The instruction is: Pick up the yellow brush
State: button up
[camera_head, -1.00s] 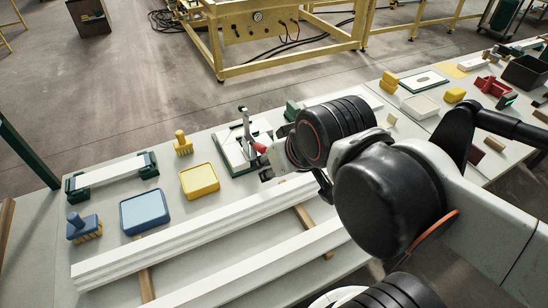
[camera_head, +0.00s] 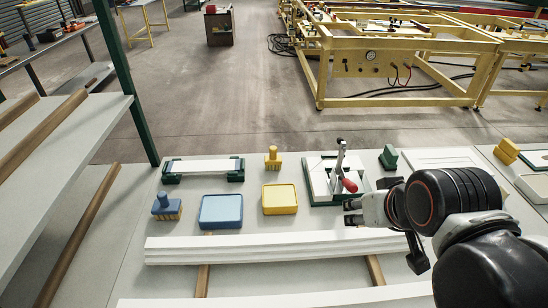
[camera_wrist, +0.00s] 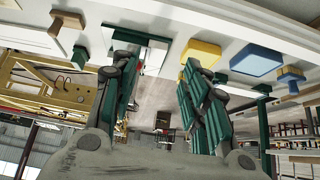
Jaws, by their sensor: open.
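The yellow brush (camera_head: 273,158) stands upright on the table in the head view, bristles down and handle up, just behind the yellow tray (camera_head: 280,199). My gripper (camera_head: 352,212) is to the right of the brush and nearer the front, close to the clamp's red handle, apart from the brush. In the wrist view my gripper (camera_wrist: 157,65) shows its two green-padded fingers spread with nothing between them. The yellow tray (camera_wrist: 203,50) shows beyond the right finger there. I cannot clearly make out the yellow brush in that view.
A toggle clamp (camera_head: 340,165) on a green-edged board stands behind my gripper. A blue tray (camera_head: 221,212) and blue brush (camera_head: 166,207) lie left of the yellow tray. White boards (camera_head: 270,248) run along the front. A green-ended holder (camera_head: 203,168) is at the back left.

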jog(key=shift+o, duration=0.5)
jog(key=w+a+r+m+g+p, duration=0.1)
jog(key=w+a+r+m, duration=0.1)
jog(key=w+r+m, duration=0.55)
jog(key=m+g+y+p, duration=0.3)
jog(key=m+p, duration=0.1)
jog(key=m, duration=1.6)
send_over(274, 148)
jog(key=s+d, duration=0.3)
notch_tip(274, 148, down, 12)
jog(key=shift+n, duration=0.25)
jog(key=b+x, duration=0.3)
jog(key=x, duration=1)
jog(key=shift+f, duration=0.1)
grip_shut()
